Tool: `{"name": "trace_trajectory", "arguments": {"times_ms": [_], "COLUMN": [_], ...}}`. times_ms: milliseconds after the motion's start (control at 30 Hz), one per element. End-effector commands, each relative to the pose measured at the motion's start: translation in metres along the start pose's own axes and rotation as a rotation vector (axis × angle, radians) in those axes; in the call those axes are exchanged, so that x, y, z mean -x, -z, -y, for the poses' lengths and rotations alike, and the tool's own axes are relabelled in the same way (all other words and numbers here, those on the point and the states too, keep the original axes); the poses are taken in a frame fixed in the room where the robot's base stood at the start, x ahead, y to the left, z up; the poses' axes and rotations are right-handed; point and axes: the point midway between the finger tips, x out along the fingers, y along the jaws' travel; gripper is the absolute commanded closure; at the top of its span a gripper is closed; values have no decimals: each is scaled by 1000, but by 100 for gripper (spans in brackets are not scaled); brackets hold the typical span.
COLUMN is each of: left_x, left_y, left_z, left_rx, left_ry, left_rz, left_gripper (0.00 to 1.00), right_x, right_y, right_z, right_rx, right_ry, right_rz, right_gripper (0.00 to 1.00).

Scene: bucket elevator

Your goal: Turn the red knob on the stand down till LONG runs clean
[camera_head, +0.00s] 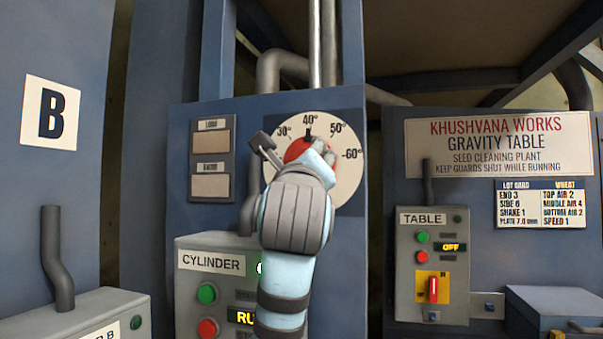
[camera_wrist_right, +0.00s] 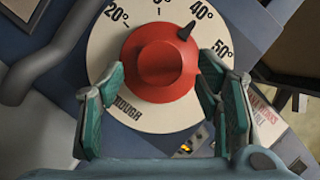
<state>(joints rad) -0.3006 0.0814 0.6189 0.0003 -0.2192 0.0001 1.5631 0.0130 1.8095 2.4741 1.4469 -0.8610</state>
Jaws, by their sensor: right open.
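The red knob (camera_head: 296,150) sits at the centre of a round cream dial (camera_head: 347,180) on a blue panel. Its black pointer stands at about 40°. In the right wrist view the knob (camera_wrist_right: 165,70) is round with a raised grip, and the dial (camera_wrist_right: 105,45) shows degree marks. My right gripper (camera_head: 291,150) is open, with one finger on each side of the knob. In the right wrist view the fingers (camera_wrist_right: 160,80) appear apart from it. Two tan windows (camera_head: 210,141) with small, blurred labels are left of the dial. My left gripper is not in view.
A CYLINDER box (camera_head: 212,262) with green and red buttons and a partly hidden lit display is below the dial, partly behind my arm. A TABLE box (camera_head: 405,245) showing OFF stands at the right. Vertical pipes (camera_head: 322,45) rise above the dial.

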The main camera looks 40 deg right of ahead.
Motion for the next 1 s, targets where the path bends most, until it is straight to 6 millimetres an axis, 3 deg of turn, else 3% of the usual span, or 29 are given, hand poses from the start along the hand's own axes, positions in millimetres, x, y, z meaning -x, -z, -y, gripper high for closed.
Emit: {"name": "trace_trajectory", "arguments": {"times_ms": [200,333,900,1000], "left_x": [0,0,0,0], "left_y": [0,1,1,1], "left_z": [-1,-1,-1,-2], "left_rx": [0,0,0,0], "left_ry": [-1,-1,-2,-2], "left_rz": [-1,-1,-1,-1], "left_gripper": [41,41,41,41], "right_x": [61,83,89,83], "right_y": [-1,-1,0,17], "right_z": [-2,-1,-1,0], "right_rx": [-5,-2,1,11], "right_ry": [-4,-3,0,68], "right_rz": [5,3,-1,-42], "right_gripper": [41,41,41,41]}}
